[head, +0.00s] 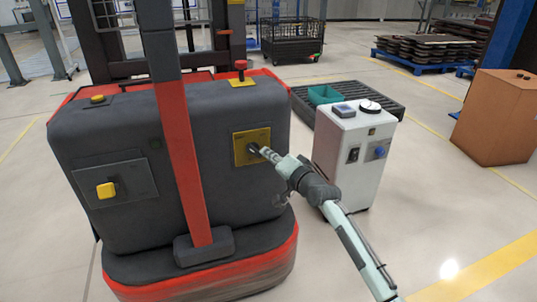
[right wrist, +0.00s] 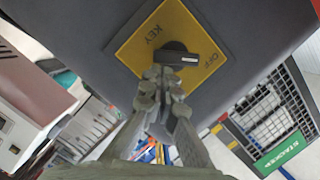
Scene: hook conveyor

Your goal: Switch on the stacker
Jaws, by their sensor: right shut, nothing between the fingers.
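The stacker (head: 100,135) is a dark grey machine with red trim at the left of the head view. On its body is a yellow plate (head: 240,158) with a black key switch (head: 252,148). In the right wrist view the plate (right wrist: 150,40) reads KEY and OFF. My left gripper is not in view.
A white cabinet (head: 352,160) with a dial on top stands close beside my right arm. An orange-brown box (head: 497,115) stands far right. The floor at front right is clear.

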